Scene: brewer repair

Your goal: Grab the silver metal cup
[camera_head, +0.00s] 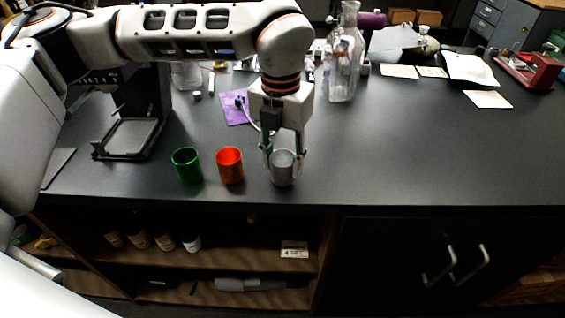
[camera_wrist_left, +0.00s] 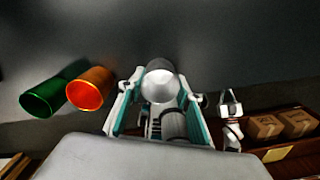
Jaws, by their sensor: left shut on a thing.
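The silver metal cup (camera_head: 283,170) stands upright on the black counter near its front edge, the rightmost of three cups. My left gripper (camera_head: 282,154) comes down from above and is shut on the silver cup, one finger on each side of it. In the left wrist view the silver cup (camera_wrist_left: 160,82) sits between the two fingers (camera_wrist_left: 160,100). An orange cup (camera_head: 230,166) stands just left of it, and a green cup (camera_head: 187,166) is further left.
A black brewer stand (camera_head: 130,138) is at the left of the counter. Papers (camera_head: 470,69) and a red device (camera_head: 528,70) are at the back right. The counter's right front is clear.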

